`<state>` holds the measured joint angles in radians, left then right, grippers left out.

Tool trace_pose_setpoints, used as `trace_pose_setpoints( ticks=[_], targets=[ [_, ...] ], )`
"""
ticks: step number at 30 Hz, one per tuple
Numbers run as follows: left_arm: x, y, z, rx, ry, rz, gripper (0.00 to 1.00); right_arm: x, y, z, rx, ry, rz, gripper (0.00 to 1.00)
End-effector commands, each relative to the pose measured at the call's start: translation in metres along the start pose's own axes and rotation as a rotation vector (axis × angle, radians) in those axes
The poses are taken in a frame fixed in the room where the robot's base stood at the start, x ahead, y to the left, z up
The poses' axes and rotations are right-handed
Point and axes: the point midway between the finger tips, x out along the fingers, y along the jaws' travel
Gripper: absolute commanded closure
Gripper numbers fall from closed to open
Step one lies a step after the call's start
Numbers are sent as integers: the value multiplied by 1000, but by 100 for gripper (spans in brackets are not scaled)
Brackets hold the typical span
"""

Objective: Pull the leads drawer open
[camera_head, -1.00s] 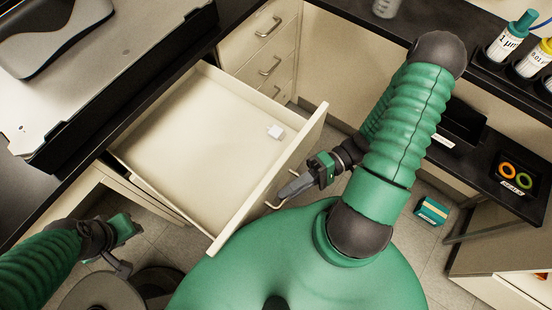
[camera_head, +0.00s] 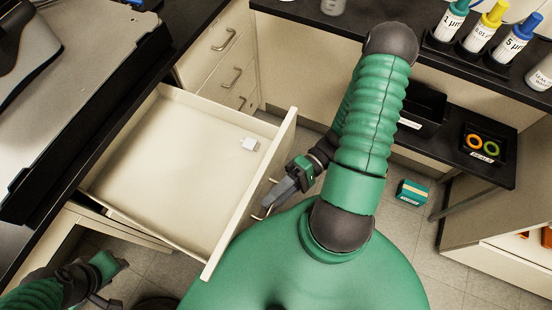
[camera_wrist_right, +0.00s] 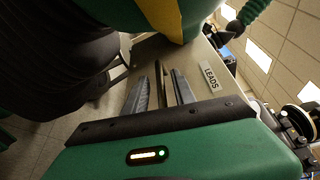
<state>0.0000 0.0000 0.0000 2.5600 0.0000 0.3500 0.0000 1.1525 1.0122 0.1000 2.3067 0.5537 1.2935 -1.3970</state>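The leads drawer (camera_head: 248,200) is cream and stands well out from under the black bench at the left.
Closed drawers (camera_head: 222,62) with handles stand behind the open one. A black shelf (camera_head: 460,165) at the right holds a tray with coloured rings (camera_head: 480,147). Bottles (camera_head: 482,35) stand on the back bench. A green box (camera_head: 411,192) lies on the floor.

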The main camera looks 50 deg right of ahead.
Motion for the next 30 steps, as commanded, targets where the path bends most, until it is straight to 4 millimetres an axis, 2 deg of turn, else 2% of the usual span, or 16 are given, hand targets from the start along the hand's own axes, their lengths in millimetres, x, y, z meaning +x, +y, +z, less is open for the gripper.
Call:
trace_pose_setpoints(
  ticks=[5, 8, 21, 25, 30],
  targets=[
    [-1, 0, 0, 0, 0, 0, 64, -3, 0, 0, -1, 1, 0, 68],
    [-2, 0, 0, 0, 0, 0, 64, -16, 0, -1, -2, 2, 1, 68],
    [-5, 0, -1, 0, 0, 0, 64, -138, 2, -2, 0, 3, 2, 68],
    [-4, 0, -1, 0, 0, 0, 64, -160, 3, -2, 1, 2, 1, 68],
    [-4, 0, -1, 0, 0, 0, 64, -170, 2, -2, 2, 0, 0, 68]
  ],
)
